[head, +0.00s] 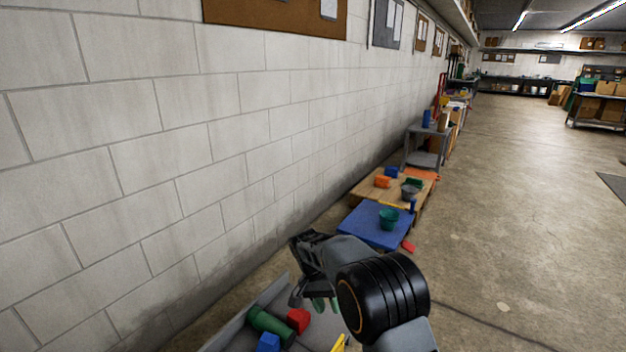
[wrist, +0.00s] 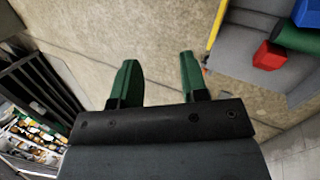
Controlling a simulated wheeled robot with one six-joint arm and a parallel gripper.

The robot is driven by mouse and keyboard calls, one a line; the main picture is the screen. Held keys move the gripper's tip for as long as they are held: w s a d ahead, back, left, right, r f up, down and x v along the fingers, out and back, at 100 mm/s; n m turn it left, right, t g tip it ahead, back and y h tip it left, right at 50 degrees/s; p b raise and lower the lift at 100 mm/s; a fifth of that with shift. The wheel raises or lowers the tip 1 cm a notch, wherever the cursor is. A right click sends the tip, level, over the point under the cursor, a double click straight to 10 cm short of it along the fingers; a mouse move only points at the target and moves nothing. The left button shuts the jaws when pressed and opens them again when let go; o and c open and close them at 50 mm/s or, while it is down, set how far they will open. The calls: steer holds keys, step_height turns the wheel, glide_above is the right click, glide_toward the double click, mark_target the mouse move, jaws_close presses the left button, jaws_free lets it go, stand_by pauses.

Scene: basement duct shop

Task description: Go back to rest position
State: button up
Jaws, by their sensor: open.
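My gripper (wrist: 158,82) shows in the wrist view with its two green fingers spread apart and nothing between them. Bare concrete floor lies behind the fingers. In the head view my arm reaches out at the bottom centre, and my gripper (head: 320,303) is partly hidden behind it, close to the grey tray (head: 236,328). The fingers look apart from the things in the tray.
The tray holds a green cylinder (head: 270,326), a red block (head: 298,320) and a blue block (head: 268,342). Beyond are a blue platform (head: 365,226) with a green bucket (head: 389,219) and a grey table (head: 428,131). A block wall bounds the left; floor is open at right.

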steer(key=s+d+r+n+t+y+p, duration=0.1)
steer(key=s+d+r+p, duration=0.15)
steer(key=r, duration=0.55)
steer(key=s+d+r+t+y+p, duration=0.1)
steer(key=d+r+p, duration=0.15)
steer(key=r, duration=0.55)
steer(key=s+d+r+n+t+y+p, duration=0.1)
steer(key=s+d+r+t+p, duration=0.1)
steer(key=s+r+p, duration=0.6)
steer(key=s+d+r+n+t+y+p, duration=0.1)
steer(key=s+d+r+p, duration=0.4)
steer(key=r, duration=0.8)
steer(key=s+n+t+p, duration=0.1)
steer(key=s+t+p, duration=0.1)
steer(key=s+p, duration=0.1)
steer(key=shift+s+d+p, duration=0.2)
steer(key=shift+s+p, duration=0.2)
steer(key=shift+p, duration=0.4)
steer(key=shift+r, duration=0.1)
